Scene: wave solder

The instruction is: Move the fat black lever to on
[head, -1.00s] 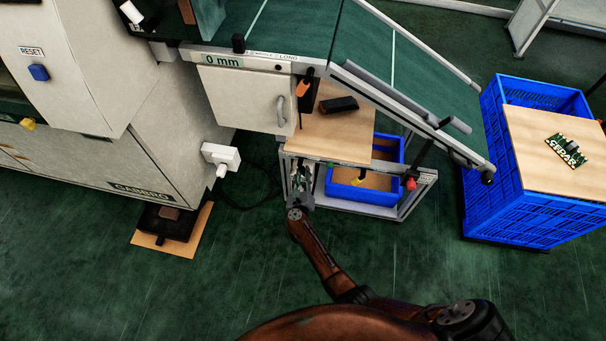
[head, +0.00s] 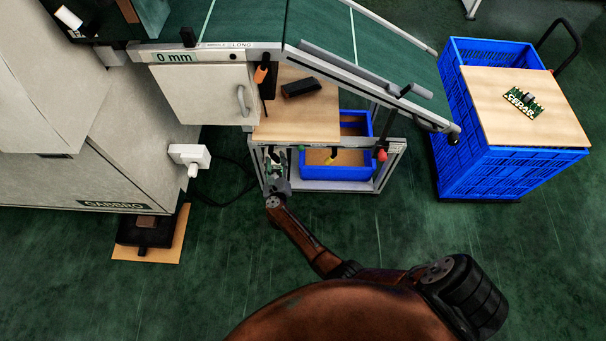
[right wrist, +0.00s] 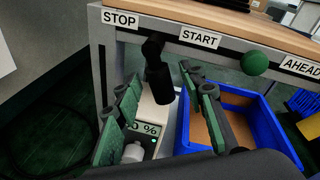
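The fat black lever (right wrist: 158,78) shows in the right wrist view, hanging down from the frame rail between the STOP label (right wrist: 120,19) and the START label (right wrist: 199,38). My right gripper (right wrist: 160,85) is open, with one green-padded finger to the left of the lever and one to the right. I see gaps at both sides of the lever; I cannot tell its exact depth between the fingers. In the head view my right gripper (head: 275,165) is at the front left of the frame under the wooden shelf, and the lever is hard to make out there. My left gripper is out of view.
A green knob (right wrist: 254,63) sits right of START, before the AHEAD label (right wrist: 302,68). A blue bin (head: 368,172) stands inside the frame. A white unit with a percent display (right wrist: 150,130) is below the lever. A blue crate (head: 480,172) stands right.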

